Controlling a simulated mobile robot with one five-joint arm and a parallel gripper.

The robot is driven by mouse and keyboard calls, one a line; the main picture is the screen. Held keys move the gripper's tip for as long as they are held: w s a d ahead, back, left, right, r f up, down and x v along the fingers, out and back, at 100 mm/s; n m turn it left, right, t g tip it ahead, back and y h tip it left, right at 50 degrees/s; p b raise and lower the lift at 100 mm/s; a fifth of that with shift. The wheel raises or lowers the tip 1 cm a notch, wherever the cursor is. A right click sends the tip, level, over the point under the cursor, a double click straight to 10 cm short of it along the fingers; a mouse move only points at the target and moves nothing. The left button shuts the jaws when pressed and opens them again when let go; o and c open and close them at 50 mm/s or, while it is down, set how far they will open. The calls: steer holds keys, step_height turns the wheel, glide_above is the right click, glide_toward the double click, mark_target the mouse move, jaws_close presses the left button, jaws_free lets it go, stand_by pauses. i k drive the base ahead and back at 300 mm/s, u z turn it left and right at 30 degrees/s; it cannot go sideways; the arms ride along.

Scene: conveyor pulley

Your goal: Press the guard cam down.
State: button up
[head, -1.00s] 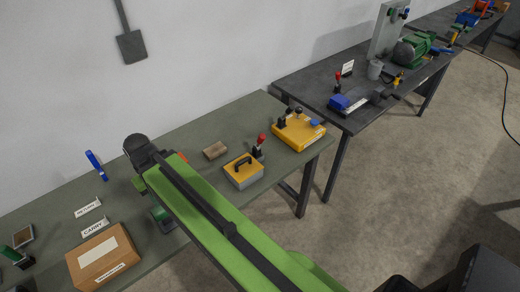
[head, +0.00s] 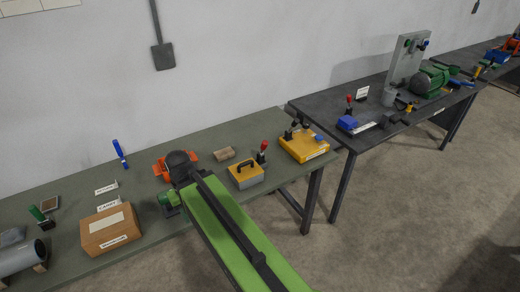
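I cannot tell for certain which part is the guard cam. A red-handled lever (head: 263,146) on a dark base stands upright behind a yellow and grey box with a black handle (head: 245,176) on the green bench. A similar red-handled lever (head: 349,103) stands on the dark bench. My green and black arm reaches from the bottom edge to the green bench. Its dark rounded end (head: 181,163) is over an orange fixture (head: 161,169), left of the nearer lever. My gripper's fingers are hidden there, so their opening does not show.
A yellow fixture with dark knobs (head: 304,146) sits at the green bench's right end. A brown block (head: 224,154) lies between the orange fixture and the nearer lever. A cardboard box (head: 110,231) and a green part (head: 169,199) are left of my arm. Floor is open at right.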

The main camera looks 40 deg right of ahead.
mark_target(264, 145)
steer(key=z, duration=0.1)
steer(key=i, duration=0.95)
steer(key=u, duration=0.05)
